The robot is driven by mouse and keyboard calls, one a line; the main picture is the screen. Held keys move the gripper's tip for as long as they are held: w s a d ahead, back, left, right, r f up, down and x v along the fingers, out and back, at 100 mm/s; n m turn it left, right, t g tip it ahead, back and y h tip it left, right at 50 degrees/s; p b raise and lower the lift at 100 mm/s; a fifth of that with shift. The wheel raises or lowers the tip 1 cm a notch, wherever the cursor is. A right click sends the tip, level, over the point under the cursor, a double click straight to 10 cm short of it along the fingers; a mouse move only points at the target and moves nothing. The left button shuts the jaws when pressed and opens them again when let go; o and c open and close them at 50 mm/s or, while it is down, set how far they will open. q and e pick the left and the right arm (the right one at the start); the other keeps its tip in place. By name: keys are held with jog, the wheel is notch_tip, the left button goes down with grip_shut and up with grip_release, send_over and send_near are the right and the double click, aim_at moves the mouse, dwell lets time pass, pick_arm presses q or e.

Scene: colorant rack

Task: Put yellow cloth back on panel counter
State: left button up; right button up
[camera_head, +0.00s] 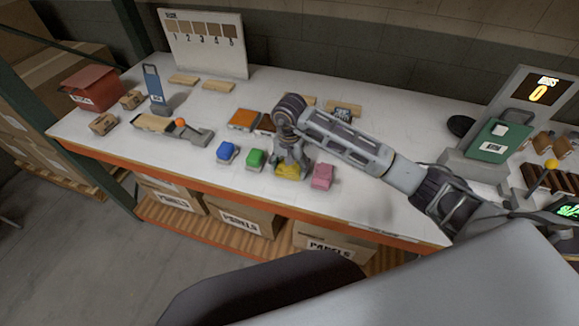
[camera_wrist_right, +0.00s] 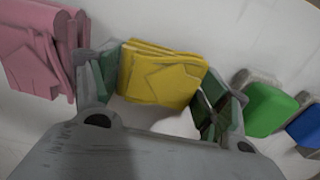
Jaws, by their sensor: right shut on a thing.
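The yellow cloth (camera_head: 289,172) is on the white counter (camera_head: 350,205) near its front edge, between a green item and a pink cloth. My right gripper (camera_head: 290,160) reaches down over it from above. In the right wrist view the folded yellow cloth (camera_wrist_right: 160,75) lies between the two fingers of my right gripper (camera_wrist_right: 160,90), which is shut on it. The cloth appears at or very close to the counter surface; I cannot tell whether it touches. My left gripper is not in view.
A pink cloth (camera_head: 323,176) stands close on the right. A green item (camera_head: 255,158) and a blue item (camera_head: 227,151) are on the left. Behind are an orange panel (camera_head: 243,119) and wooden pieces. A scale (camera_head: 497,143) stands at the right.

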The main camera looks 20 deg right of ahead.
jog(key=o, duration=0.9)
jog(key=shift+r, duration=0.1)
jog(key=shift+r, duration=0.7)
notch_tip(320, 180, up, 11)
jog(key=shift+f+b, duration=0.2)
jog(key=shift+b, duration=0.7)
